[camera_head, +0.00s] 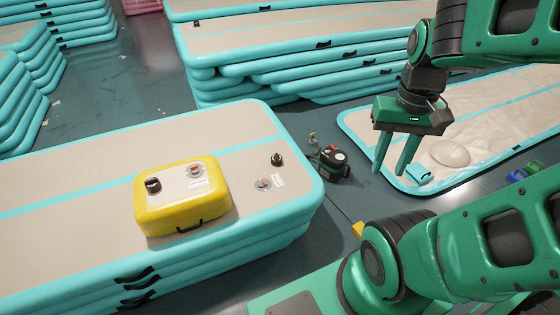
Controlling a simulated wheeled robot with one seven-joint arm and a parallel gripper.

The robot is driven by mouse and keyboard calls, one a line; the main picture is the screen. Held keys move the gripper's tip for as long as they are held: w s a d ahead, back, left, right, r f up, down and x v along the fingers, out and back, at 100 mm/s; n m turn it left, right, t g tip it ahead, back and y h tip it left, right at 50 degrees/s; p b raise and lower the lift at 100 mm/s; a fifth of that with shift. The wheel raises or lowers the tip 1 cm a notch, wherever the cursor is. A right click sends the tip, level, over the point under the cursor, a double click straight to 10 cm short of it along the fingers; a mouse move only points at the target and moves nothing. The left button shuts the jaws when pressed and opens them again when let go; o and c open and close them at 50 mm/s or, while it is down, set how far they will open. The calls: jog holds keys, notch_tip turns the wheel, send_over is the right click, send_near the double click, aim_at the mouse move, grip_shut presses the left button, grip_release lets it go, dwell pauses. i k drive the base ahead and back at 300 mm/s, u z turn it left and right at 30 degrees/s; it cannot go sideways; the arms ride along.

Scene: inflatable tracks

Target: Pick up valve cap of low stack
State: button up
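A low stack of beige and turquoise inflatable tracks (80,195) fills the left and middle. A small black cap (277,159) stands on its top near the right end. Beside it is a round valve opening (263,183) with a white label. A yellow inflatable block (185,215) lies on the same stack, with another black cap (153,184) and a valve opening (195,170) on top. My gripper (391,170) is right of the stack, pointing down, apart from both caps. Its two green fingers are spread with nothing between them.
A dark pump-like device (331,164) sits on the floor right of the stack. A taller stack (290,60) stands behind. A flat, uninflated-looking track (480,120) lies at right. The space above the low stack is clear.

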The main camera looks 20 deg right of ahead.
aim_at(276, 159)
jog(key=z, duration=0.1)
jog(key=i, duration=1)
jog(key=u, duration=0.1)
